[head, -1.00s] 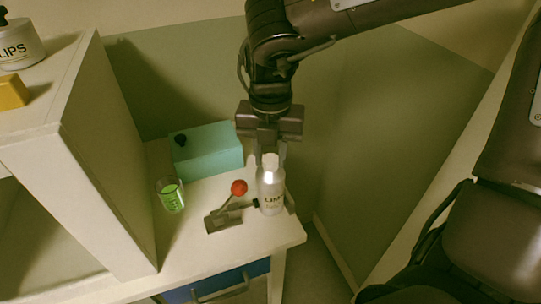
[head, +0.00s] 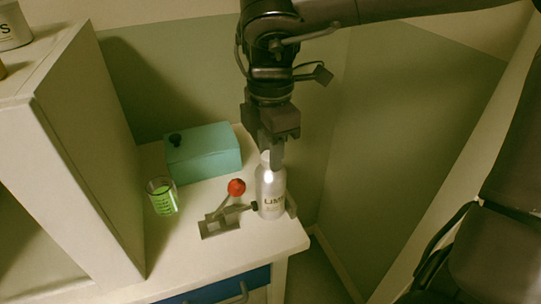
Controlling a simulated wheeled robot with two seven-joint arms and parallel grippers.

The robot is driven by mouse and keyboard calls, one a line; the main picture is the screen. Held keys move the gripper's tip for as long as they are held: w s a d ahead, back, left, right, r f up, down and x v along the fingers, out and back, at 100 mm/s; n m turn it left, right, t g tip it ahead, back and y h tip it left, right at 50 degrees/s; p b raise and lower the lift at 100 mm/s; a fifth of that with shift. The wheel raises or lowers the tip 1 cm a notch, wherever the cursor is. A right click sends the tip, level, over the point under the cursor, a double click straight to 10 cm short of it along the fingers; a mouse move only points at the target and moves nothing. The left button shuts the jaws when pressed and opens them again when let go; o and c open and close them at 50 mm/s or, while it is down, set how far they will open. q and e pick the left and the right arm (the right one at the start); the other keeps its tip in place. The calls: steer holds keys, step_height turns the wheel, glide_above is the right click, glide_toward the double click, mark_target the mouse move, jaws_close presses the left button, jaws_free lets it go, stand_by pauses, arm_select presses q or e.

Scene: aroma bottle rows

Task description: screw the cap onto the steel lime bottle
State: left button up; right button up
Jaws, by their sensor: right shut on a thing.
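The steel lime bottle (head: 271,193) stands upright at the right end of the white tabletop, with its label facing me. My right gripper (head: 272,154) reaches down from above to the bottle's top. It is shut on the white cap (head: 264,157), which sits at the bottle's neck and is mostly hidden by the fingers. I cannot see how far the cap is threaded. A clamp with a red knob (head: 236,187) stands left of the bottle, its dark tip against or very near the bottle's side. My left gripper is not in view.
A teal box (head: 203,155) with a black knob stands behind on the table. A glass with green marking (head: 162,196) stands left, near a tall white cabinet (head: 85,190). The table's right edge (head: 306,243) is close to the bottle.

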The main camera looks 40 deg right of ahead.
steer(key=m+b, duration=0.2)
steer(key=m, duration=0.2)
steer(key=shift+f, duration=0.15)
steer(key=shift+m+b, duration=0.3)
steer(key=shift+m, duration=0.1)
steer(key=o, duration=0.9)
